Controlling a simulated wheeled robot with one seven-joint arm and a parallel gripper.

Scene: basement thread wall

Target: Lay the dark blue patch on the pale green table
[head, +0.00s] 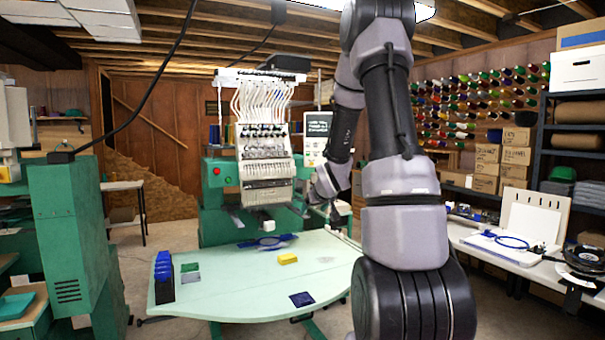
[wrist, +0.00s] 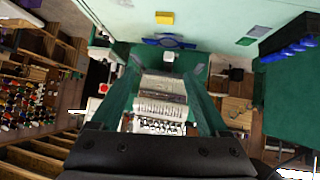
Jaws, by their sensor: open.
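The dark blue patch (head: 301,299) lies flat near the front edge of the pale green table (head: 235,293) in the head view. My gripper (head: 318,198) is beyond and above the far right side of the table, near the embroidery machine, well apart from the patch. It is open, with nothing visibly held; its fingertips are small and hard to make out in the head view.
The table also bears a yellow block (head: 288,258), a blue hoop-like piece (head: 266,241), a green patch (head: 190,267), a grey patch (head: 191,278) and a dark blue rack (head: 164,278). The embroidery machine (head: 264,165) stands behind. The table's middle is mostly clear.

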